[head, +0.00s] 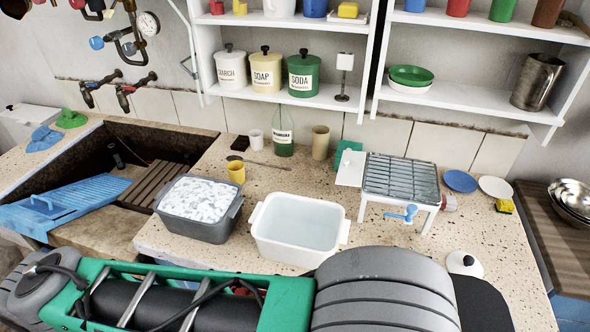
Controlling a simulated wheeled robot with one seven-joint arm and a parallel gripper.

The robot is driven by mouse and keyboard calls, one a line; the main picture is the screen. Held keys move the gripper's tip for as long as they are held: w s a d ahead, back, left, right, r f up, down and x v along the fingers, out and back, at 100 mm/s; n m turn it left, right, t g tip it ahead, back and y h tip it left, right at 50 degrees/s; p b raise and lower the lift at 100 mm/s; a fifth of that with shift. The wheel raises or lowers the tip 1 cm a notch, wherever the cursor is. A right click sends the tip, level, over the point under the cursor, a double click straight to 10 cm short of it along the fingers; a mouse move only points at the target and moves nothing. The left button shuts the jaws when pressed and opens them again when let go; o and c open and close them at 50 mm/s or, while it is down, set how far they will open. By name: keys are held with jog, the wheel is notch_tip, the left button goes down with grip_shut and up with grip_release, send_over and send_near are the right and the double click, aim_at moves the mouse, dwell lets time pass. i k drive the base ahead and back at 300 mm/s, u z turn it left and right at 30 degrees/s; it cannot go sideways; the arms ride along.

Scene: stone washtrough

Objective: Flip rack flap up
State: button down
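The rack (401,178) is a grey slatted metal top on a white frame with legs, standing on the speckled stone counter at right of centre. A small white panel (350,169), which looks like its flap, sticks out level from the rack's left side. My gripper is not in view; only my green and grey arm crosses the bottom of the picture, well in front of the rack.
A white tub (345,231) stands left of the rack and a grey tub of suds (232,231) further left. A blue plate (460,181), white plate (495,187) and yellow sponge (505,206) lie to the right. Shelves (445,97) hang above.

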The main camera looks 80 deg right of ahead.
aim_at(352, 168)
jog(key=u, duration=0.05)
jog(key=i, duration=1.6)
jog(key=z, duration=3.45)
